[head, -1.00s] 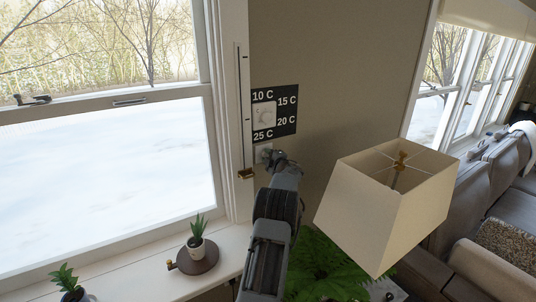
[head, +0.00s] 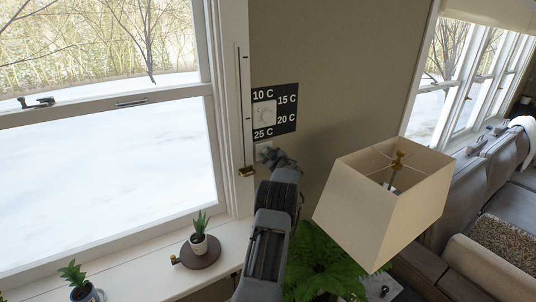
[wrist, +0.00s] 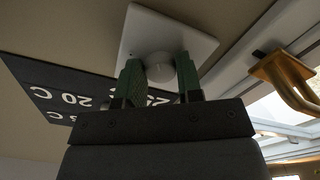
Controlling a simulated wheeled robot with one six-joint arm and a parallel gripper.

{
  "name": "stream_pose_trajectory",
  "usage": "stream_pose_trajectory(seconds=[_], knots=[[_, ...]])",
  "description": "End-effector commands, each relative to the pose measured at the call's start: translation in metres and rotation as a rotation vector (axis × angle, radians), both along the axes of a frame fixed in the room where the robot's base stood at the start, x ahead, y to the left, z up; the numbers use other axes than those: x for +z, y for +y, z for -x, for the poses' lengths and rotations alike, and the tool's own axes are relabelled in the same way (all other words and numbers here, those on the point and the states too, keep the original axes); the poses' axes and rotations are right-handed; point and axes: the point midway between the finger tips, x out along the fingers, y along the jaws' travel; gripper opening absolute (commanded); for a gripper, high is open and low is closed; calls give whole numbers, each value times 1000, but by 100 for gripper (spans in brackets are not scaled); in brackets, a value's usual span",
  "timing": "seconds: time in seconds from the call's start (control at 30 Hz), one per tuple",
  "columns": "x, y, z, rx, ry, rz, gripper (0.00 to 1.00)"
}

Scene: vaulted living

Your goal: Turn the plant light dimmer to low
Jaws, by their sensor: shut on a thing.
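The dimmer is a white square wall plate (wrist: 150,28) with a round white knob (wrist: 160,70), seen close in the wrist view. In the head view only the upper part of its plate (head: 264,147) shows, below the black dial panel. My gripper (wrist: 161,76) has its two dark green fingers on either side of the knob, shut on it. In the head view my gripper (head: 268,156) is at the wall and covers most of the dimmer. The knob's setting cannot be read.
A black temperature panel with a white dial (head: 264,113) is just above the dimmer. The window frame with a brass catch (head: 247,171) is close at left. A lampshade (head: 383,205) and a fern (head: 325,262) stand right of my arm. Potted plants (head: 199,243) line the sill.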

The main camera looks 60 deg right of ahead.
Motion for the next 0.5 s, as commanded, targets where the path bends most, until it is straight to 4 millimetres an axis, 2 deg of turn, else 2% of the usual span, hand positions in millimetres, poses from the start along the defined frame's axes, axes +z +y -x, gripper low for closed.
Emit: stream_pose_trajectory(seconds=[0.5], knots=[[-1,0,0,-1,-20,-29,10]])
